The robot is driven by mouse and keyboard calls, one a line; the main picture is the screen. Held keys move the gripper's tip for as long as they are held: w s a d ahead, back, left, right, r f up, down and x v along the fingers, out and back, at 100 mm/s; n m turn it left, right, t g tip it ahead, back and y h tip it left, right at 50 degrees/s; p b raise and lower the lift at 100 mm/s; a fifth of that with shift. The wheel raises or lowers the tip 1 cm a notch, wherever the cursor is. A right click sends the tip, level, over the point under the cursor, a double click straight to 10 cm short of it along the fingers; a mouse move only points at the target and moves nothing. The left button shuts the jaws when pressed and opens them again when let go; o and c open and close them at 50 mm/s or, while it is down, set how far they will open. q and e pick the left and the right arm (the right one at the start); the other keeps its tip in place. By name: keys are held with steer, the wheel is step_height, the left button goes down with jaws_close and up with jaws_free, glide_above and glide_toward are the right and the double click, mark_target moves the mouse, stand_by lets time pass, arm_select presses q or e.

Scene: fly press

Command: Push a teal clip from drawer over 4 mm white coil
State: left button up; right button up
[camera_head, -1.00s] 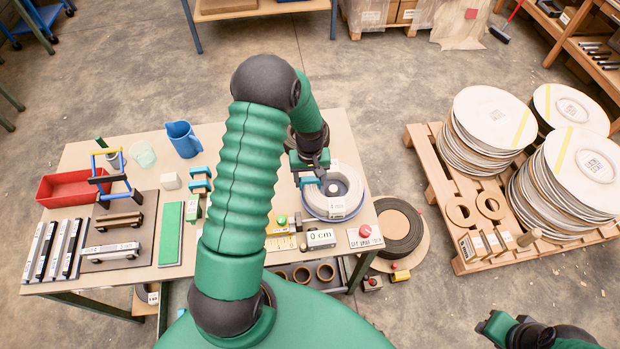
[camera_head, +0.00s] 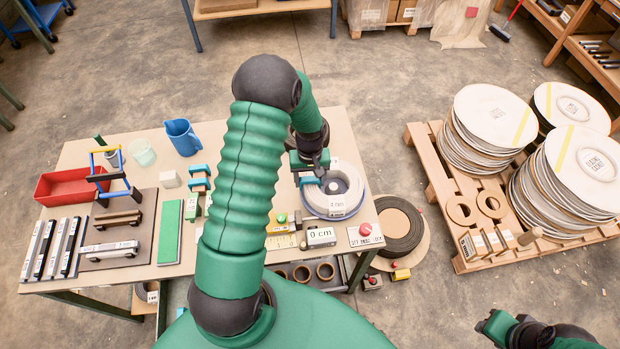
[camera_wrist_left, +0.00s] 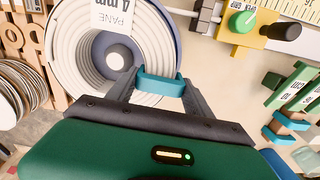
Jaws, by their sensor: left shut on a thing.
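The white coil (camera_head: 349,185) lies flat at the right end of the table, with a blue-grey core. In the left wrist view the coil (camera_wrist_left: 75,70) fills the upper left, and its label reads 4 mm. My left gripper (camera_head: 310,170) is above the coil's left side. In the left wrist view my left gripper (camera_wrist_left: 160,92) is shut on a teal clip (camera_wrist_left: 158,84), held across its fingers at the coil's outer edge. I cannot tell whether the clip grips the windings. My right gripper (camera_head: 497,326) is at the lower right, off the table; its jaws are unclear.
More teal clips (camera_head: 200,171) stand left of my arm. A length stop marked 0 cm (camera_head: 320,237) and a red button (camera_head: 365,230) sit at the front edge. A red bin (camera_head: 68,187) and blue jug (camera_head: 183,138) stand left. A pallet of discs (camera_head: 437,185) stands right.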

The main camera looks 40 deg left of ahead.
arm_select(q)
steer(key=shift+f, duration=0.4)
stand_by(0.3)
steer(key=o, duration=1.7)
steer(key=shift+o, duration=0.2)
step_height(320, 180, up, 7)
steer(key=p, duration=0.5)
steer(key=shift+r, duration=0.1)
steer(key=shift+f, duration=0.2)
